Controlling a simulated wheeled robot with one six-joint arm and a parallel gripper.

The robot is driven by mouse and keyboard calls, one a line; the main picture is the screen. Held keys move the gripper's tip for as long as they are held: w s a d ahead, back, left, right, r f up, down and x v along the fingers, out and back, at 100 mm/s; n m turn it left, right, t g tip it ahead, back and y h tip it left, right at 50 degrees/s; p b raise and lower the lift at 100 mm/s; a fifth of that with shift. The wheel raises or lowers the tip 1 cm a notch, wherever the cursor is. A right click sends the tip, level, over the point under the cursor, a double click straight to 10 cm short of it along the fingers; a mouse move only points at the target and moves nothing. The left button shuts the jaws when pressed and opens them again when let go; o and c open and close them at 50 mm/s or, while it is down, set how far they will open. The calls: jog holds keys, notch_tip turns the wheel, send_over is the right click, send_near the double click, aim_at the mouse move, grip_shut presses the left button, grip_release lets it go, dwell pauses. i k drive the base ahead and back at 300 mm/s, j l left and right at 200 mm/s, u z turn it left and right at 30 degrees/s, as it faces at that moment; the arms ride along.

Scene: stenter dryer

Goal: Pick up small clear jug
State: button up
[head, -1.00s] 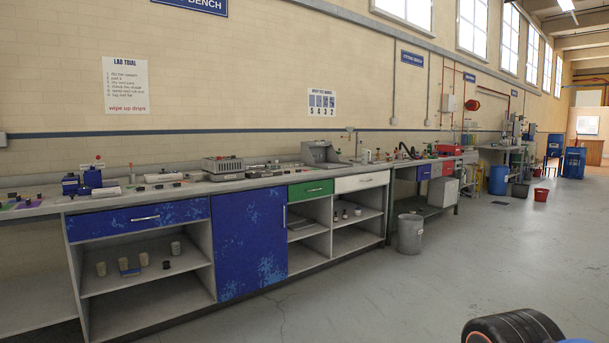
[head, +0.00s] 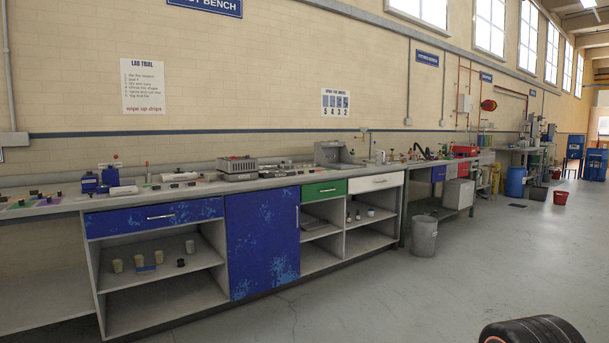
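I cannot pick out a small clear jug in the head view. Small items stand along the long grey bench top (head: 270,181) on the left and along the bench farther right, too small to tell apart. Several pale cups (head: 142,260) stand on the open shelf under the blue drawer. Small bottles (head: 358,215) stand on the shelf under the white drawer. My gripper is not in view. A dark rounded part at the bottom right looks like part of my own body.
A grey bin (head: 424,237) stands on the floor at the bench's end. A blue drum (head: 515,182) and a red bucket (head: 560,197) stand farther back. The grey floor (head: 420,290) before the benches is clear.

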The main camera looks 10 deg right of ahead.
aim_at(378, 151)
jog(key=i+l+z, duration=0.35)
jog(key=i, duration=0.2)
jog(key=i+l+z, duration=0.35)
jog(key=i, duration=0.25)
jog(key=i+z, duration=0.35)
jog(key=i, duration=2.15)
jog(key=i+u, duration=0.2)
jog(key=i, duration=0.25)
jog(key=i+l+u, duration=0.15)
jog(key=i, duration=0.25)
jog(key=i+l+u, duration=0.2)
jog(key=i, duration=0.25)
jog(key=i+l+u, duration=0.2)
jog(key=i, duration=0.2)
jog(key=i+l+u, duration=0.75)
jog(key=i+l, duration=0.15)
